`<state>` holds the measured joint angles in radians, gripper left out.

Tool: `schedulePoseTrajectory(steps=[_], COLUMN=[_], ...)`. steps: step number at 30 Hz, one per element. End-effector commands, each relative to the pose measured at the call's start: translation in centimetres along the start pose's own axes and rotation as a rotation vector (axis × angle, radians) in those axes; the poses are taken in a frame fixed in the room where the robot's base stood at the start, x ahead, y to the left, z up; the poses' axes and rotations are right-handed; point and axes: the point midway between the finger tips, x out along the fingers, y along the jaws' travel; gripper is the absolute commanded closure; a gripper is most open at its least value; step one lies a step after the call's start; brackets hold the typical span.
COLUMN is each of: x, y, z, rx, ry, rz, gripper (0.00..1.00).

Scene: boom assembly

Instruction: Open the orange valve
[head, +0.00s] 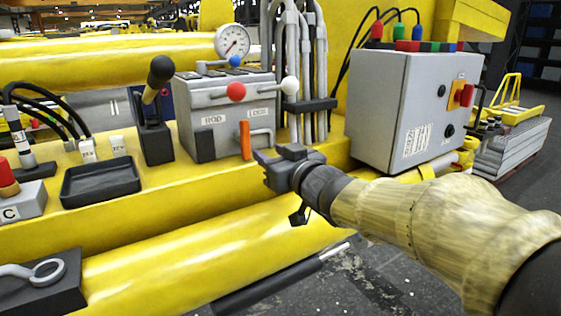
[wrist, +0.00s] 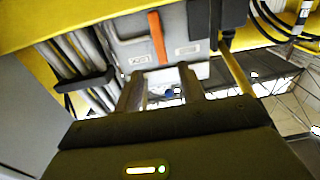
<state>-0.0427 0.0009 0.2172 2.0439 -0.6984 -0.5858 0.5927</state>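The orange valve handle (head: 245,140) stands upright on the front of a grey valve block (head: 222,92). In the wrist view the orange handle (wrist: 157,38) is a short, slightly tilted bar above the gap between the fingertips. My gripper (head: 264,160) is just to the right of and below the handle in the head view. In the wrist view my gripper (wrist: 160,78) has its two fingers apart with nothing between them. The handle appears beyond the fingertips, with no visible contact.
Red (head: 236,92) and white (head: 290,85) knobs stick out above the handle. Grey pipes (head: 306,60) rise behind my gripper. A grey control box (head: 410,100) is to the right. A black-knobbed lever (head: 160,72) and a black tray (head: 100,183) are to the left.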

Motion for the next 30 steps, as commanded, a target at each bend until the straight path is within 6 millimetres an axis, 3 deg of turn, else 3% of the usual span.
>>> schedulePoseTrajectory(steps=[6,20,23,26,30], x=[-2.5,-2.9,-3.6,-5.4,-10.0], y=[0.1,0.8,2.8,5.6,8.7], z=[0.0,0.8,2.8,6.5,13.1], rx=[0.001,0.009,0.023,0.052,0.115], ry=[0.000,-0.028,-0.106,-0.245,-0.507], rz=[0.002,0.032,0.111,0.230,0.390], gripper=[0.60,0.60,0.60,0.60,0.60])
